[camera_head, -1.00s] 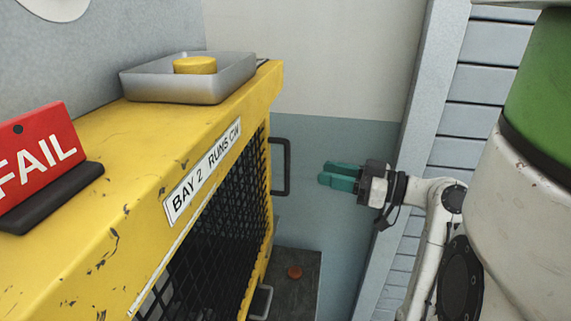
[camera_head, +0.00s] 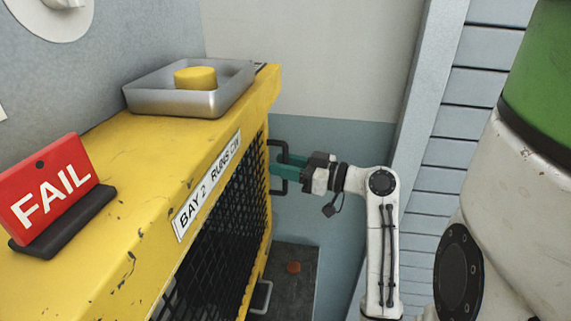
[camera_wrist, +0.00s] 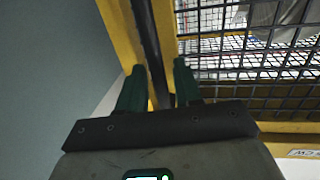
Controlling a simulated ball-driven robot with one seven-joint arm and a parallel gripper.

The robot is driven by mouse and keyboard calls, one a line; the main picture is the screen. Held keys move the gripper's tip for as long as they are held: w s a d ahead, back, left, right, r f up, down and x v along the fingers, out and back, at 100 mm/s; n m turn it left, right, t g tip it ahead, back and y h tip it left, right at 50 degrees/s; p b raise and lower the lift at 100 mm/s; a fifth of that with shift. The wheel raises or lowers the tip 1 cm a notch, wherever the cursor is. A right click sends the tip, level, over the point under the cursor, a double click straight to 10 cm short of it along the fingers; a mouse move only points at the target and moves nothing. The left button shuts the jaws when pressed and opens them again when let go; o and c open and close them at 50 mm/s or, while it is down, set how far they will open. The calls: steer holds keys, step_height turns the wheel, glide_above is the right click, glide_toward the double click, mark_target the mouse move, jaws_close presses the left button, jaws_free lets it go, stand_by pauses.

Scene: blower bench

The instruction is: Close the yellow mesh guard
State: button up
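The yellow mesh guard, with black wire mesh (camera_head: 222,240) in a yellow frame, is on the side of the yellow housing; the mesh also shows in the wrist view (camera_wrist: 250,62). A black bar handle (camera_head: 286,186) stands out at its far edge. My gripper (camera_head: 281,166) is at this handle, reaching in from the right. In the wrist view, the green fingers (camera_wrist: 158,72) stand apart on either side of the dark handle bar (camera_wrist: 146,35), with gaps showing; I cannot see them pressing on it. I cannot tell how far the guard stands open.
A grey lower handle (camera_head: 262,298) and a small orange object (camera_head: 294,267) are below. A louvred panel (camera_head: 450,150) stands to the right.

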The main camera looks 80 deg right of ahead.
jaws_close()
stand_by(0.5)
